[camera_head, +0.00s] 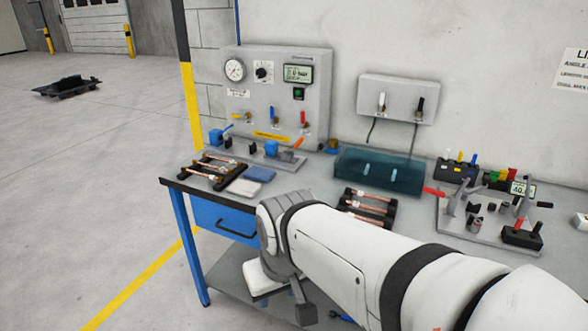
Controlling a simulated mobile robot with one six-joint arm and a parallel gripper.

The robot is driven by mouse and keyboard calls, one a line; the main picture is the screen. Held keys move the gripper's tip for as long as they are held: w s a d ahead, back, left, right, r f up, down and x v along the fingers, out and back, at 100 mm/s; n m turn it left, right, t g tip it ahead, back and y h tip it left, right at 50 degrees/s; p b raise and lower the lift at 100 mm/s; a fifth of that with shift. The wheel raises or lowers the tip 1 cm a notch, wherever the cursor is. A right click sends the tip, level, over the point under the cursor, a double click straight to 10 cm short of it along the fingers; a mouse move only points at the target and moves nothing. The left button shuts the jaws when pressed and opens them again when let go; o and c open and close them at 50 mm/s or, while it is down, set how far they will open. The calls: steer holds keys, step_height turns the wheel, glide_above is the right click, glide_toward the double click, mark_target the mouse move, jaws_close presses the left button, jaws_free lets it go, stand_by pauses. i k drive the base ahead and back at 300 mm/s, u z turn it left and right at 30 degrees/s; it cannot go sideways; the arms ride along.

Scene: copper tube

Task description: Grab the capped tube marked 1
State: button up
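Copper tubes with pale fittings lie in two black racks on the workbench. The left rack (172,180) holds several tubes (214,160) near the bench's left end. The right rack (388,226) also holds several tubes (369,208), near the bench middle. No number can be read on any tube, so I cannot tell which is marked 1. My arm reaches in from the lower right. My gripper (300,305) hangs low in front of the bench, apart from both racks and nearer to me. Its fingers are small and partly hidden, so their opening cannot be told.
A gauge panel (315,115) stands at the back left of the bench (315,185). Blue and grey cloths (243,187) lie beside the left rack. A teal translucent tray (400,182) is behind the right rack. A bending fixture (455,222) with levers stands at right.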

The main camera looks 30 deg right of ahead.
mark_target(349, 191)
steer(key=z, duration=0.4)
steer(key=i, duration=1.05)
steer(key=z, duration=0.75)
